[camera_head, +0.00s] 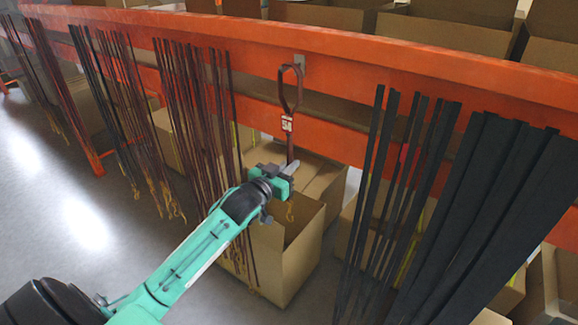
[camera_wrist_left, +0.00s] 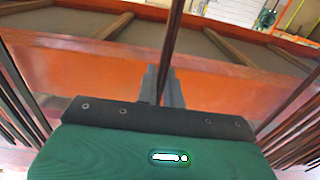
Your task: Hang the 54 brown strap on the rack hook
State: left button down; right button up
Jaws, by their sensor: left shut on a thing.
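The brown strap (camera_head: 291,100) has a loop at its top and a white tag reading about "54". It hangs roughly upright in front of the orange rack beam (camera_head: 340,55). The loop top is at a small grey hook plate (camera_head: 300,62) on the beam. I cannot tell whether the loop is over the hook or just in front of it. My left gripper (camera_head: 289,168) is shut on the strap below the tag. In the left wrist view the strap (camera_wrist_left: 173,45) rises from between the fingers (camera_wrist_left: 165,88). My right gripper is not in view.
Bunches of brown straps (camera_head: 190,110) hang to the left, and wide black straps (camera_head: 490,190) hang to the right. An open cardboard box (camera_head: 300,262) stands below my gripper. More boxes (camera_head: 330,15) are behind the beam. Grey floor (camera_head: 60,190) is clear at the left.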

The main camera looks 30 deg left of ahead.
pick_arm(q)
jog(key=c, duration=1.5)
grip_release()
jog(key=shift+o, duration=0.2)
